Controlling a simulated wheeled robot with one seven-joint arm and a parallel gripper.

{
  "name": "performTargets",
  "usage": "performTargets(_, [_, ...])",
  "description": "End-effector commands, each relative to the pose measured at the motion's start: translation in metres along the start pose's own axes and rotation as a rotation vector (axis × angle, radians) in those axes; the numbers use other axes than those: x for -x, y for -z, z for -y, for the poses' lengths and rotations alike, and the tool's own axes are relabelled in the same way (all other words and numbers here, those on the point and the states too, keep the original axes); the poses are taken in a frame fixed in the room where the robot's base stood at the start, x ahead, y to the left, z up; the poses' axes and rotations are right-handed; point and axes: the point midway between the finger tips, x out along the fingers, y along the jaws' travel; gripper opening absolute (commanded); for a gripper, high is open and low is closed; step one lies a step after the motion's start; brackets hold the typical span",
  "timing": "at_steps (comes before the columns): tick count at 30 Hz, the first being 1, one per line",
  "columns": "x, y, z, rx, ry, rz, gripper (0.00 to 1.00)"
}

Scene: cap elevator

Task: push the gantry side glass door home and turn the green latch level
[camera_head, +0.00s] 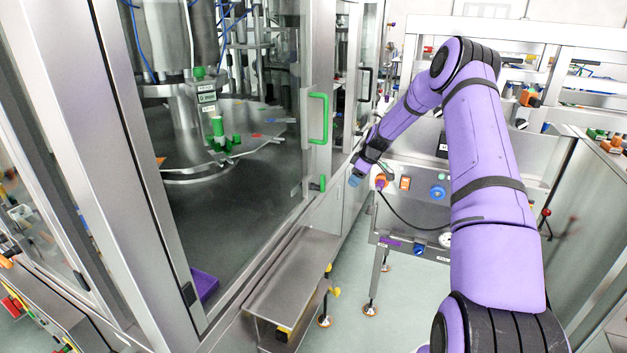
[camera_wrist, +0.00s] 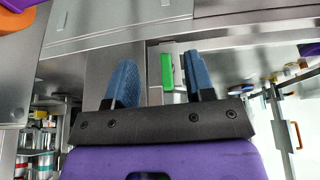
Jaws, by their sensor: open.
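The gantry side glass door has a steel frame with a tall green handle (camera_head: 318,118) in the head view. The small green latch (camera_head: 322,183) sits below the handle, near the door's lower edge, and looks upright rather than level. My gripper (camera_head: 357,178) is to the right of the latch, apart from it in the picture. In the wrist view, my gripper's two blue fingers (camera_wrist: 160,82) are spread with nothing held. A green piece (camera_wrist: 167,72), likely the latch, shows between them, close to the right finger. I cannot tell whether the door is fully closed.
A control panel (camera_head: 413,205) with a blue knob (camera_head: 438,192) and an orange switch (camera_head: 405,183) stands just right of my gripper. A steel shelf (camera_head: 292,275) projects below the door. A turntable with green parts is behind the glass.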

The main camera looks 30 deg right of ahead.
Motion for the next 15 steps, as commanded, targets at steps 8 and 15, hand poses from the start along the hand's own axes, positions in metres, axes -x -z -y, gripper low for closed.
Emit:
performTargets(8, [-0.012,0.018,-0.003,0.003,0.001,-0.004,0.49])
performTargets(15, [-0.029,0.058,-0.003,0.005,0.001,-0.004,0.49])
